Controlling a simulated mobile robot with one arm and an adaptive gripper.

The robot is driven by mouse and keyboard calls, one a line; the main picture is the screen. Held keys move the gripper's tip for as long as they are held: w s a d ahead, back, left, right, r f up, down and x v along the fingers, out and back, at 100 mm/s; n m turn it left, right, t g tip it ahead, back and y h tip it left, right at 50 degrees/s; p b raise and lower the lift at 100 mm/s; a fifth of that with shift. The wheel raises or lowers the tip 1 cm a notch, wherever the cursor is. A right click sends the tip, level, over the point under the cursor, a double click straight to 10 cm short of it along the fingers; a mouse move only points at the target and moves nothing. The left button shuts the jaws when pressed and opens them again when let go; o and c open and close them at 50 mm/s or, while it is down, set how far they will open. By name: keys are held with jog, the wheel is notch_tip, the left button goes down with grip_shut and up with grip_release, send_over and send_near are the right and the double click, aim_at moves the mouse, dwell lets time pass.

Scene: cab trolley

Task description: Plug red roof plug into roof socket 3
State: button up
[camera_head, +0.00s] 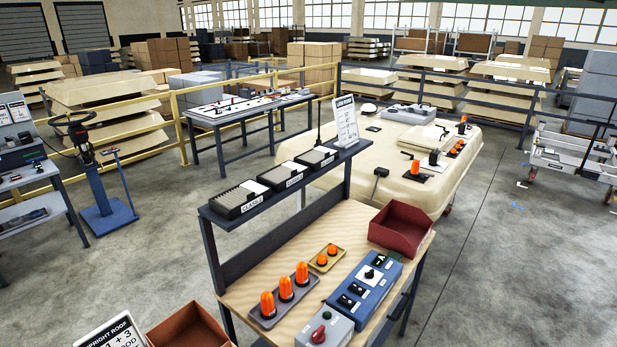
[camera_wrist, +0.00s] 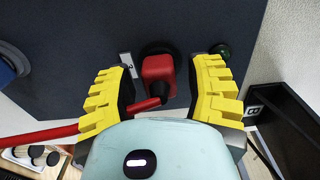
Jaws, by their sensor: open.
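In the wrist view a red plug (camera_wrist: 158,78) stands at a round black fitting (camera_wrist: 160,50) on a dark grey-blue panel (camera_wrist: 75,45). A red cable (camera_wrist: 40,135) runs from it to the left. I cannot tell how deep the plug sits, or whether this fitting is roof socket 3. My gripper (camera_wrist: 165,80) is open, with one yellow ribbed finger on each side of the plug and gaps between. The gripper does not show in the head view. There the cream cab roof (camera_head: 398,150) lies on its trolley with orange beacons and dark fittings.
In the wrist view a pale label plate (camera_wrist: 128,65) is left of the plug and a green-marked round fitting (camera_wrist: 221,50) right of it. The head view shows a wooden workbench (camera_head: 345,225) with a red bin (camera_head: 400,226) and a blue control box (camera_head: 364,290). Open floor lies to the right.

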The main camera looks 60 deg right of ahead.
jog(key=s, duration=1.2)
jog(key=shift+a, duration=0.45)
jog(key=o, duration=0.8)
jog(key=shift+o, duration=0.2)
jog(key=s+b, duration=0.2)
jog(key=s, duration=0.7)
jog(key=shift+a, duration=0.35)
